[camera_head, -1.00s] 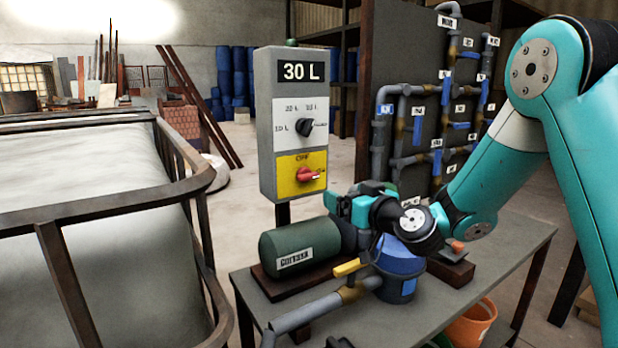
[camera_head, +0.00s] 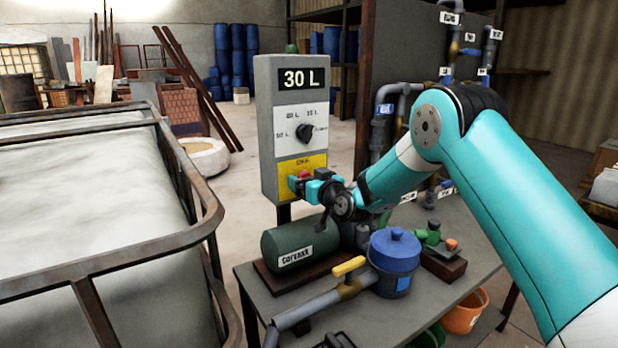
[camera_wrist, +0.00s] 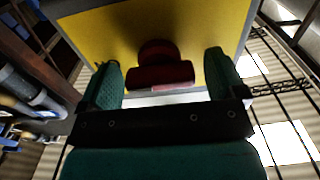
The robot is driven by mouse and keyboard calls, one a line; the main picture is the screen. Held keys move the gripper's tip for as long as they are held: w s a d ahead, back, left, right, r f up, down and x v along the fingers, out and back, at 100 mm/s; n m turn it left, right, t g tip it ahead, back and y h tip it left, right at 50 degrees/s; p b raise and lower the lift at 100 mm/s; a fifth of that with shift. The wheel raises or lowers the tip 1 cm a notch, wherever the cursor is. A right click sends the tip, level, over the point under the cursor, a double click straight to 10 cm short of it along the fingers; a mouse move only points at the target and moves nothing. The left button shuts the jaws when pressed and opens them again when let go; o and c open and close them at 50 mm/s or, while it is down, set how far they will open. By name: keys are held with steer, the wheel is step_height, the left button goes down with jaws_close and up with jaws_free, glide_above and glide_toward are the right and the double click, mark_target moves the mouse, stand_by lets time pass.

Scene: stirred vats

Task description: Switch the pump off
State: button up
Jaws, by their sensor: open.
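The grey control box (camera_head: 266,130) stands on a post and reads "30 L" at its top. A black selector knob (camera_head: 304,132) sits on its white panel. Below it is a yellow panel (camera_head: 284,167) with a red switch knob (camera_head: 304,173), now partly hidden by my gripper (camera_head: 305,187). In the wrist view, my gripper (camera_wrist: 163,82) is open, with one finger on each side of the red knob (camera_wrist: 160,74). The knob's bar lies roughly crosswise there. I cannot tell whether the fingers touch it. The green pump motor (camera_head: 287,244) is on the bench below.
A blue pot (camera_head: 394,250) and a yellow-handled valve (camera_head: 348,267) sit on the bench beside the motor. A metal-framed vat (camera_head: 80,220) fills the left. A pipe board (camera_head: 400,60) stands behind my arm. An orange bucket (camera_head: 465,314) is below the bench.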

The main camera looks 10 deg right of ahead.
steer(key=c, duration=0.9)
